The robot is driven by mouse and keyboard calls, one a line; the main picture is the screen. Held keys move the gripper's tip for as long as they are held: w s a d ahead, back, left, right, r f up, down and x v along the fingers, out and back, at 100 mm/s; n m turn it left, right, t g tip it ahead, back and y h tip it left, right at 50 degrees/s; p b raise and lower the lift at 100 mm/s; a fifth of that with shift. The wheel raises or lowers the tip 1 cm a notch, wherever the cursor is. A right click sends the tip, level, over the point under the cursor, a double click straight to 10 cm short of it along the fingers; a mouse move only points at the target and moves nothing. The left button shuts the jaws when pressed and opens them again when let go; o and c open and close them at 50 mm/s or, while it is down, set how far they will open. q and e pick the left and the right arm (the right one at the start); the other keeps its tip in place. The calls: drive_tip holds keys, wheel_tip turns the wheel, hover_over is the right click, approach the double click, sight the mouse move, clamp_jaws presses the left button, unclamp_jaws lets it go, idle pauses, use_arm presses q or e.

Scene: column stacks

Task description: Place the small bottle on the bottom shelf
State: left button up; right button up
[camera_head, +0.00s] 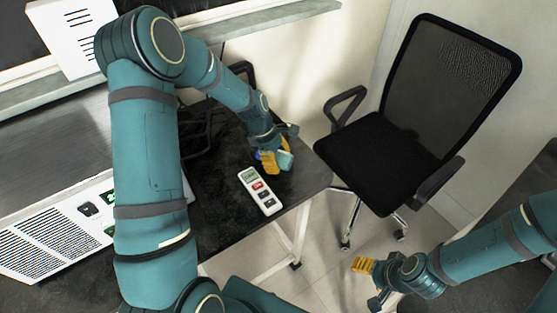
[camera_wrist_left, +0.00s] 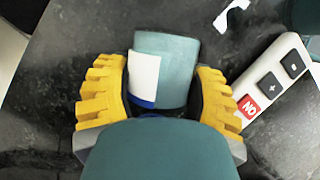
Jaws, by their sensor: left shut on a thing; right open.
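The small bottle is teal with a white label and a blue band. In the left wrist view the bottle (camera_wrist_left: 180,62) sits between the yellow fingers of my left gripper (camera_wrist_left: 160,92), which is shut on it. In the head view my left gripper (camera_head: 270,160) is at the dark table's right part, and the bottle (camera_head: 285,160) is mostly hidden by the fingers. I cannot tell whether the bottle touches the table. My right gripper (camera_head: 364,268) is open and empty, low at the right over the floor. No shelf is clearly seen.
A white remote (camera_head: 260,191) with red and dark buttons lies on the dark table (camera_head: 225,215) beside my left gripper; it also shows in the wrist view (camera_wrist_left: 272,80). A black office chair (camera_head: 385,150) stands right of the table. A white vented appliance (camera_head: 45,240) is at left.

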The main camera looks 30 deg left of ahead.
use_arm(q)
drive_tip(key=shift+f, duration=0.1)
drive_tip(key=o, duration=1.3)
drive_tip(key=shift+o, duration=0.2)
